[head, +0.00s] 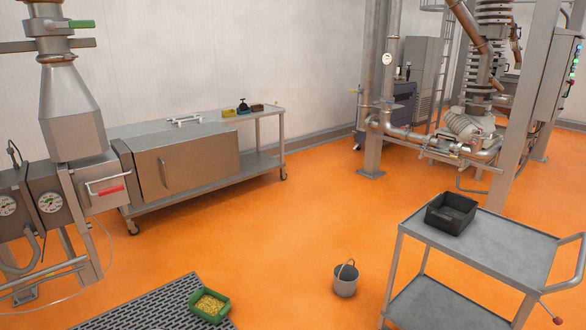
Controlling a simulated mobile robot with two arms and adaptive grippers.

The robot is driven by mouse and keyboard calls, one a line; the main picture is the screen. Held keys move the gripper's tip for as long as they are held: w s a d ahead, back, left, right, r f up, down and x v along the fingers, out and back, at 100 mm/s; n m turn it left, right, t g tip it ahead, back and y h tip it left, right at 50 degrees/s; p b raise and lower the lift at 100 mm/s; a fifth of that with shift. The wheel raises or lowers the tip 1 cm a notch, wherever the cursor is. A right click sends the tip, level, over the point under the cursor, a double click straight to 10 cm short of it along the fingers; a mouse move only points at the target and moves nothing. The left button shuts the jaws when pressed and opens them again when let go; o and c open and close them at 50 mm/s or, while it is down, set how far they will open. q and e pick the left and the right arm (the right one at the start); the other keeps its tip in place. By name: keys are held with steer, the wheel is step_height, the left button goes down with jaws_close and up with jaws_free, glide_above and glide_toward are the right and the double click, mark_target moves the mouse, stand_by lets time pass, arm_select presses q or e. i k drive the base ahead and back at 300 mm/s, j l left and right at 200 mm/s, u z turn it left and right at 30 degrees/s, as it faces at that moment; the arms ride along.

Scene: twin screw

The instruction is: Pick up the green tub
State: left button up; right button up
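The green tub (221,299) sits low at the bottom of the head view, left of centre, at the right edge of a dark grating. It is open at the top and holds yellow granular contents (209,305). Neither of my grippers shows in the head view, so their state and their distance from the tub cannot be seen.
A dark slotted grating (150,312) lies under the tub. A metal bucket (345,283) stands on the orange floor to its right. A steel cart (480,245) with a black bin (451,214) is at the right. Open floor (270,225) lies beyond the tub.

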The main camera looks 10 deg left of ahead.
mark_target(211, 306)
steer(key=i+u, duration=0.15)
steer(key=i, duration=0.55)
steer(key=i+l+u, duration=0.1)
steer(key=i, duration=0.6)
steer(key=i+l+u, duration=0.15)
steer(key=i, duration=0.55)
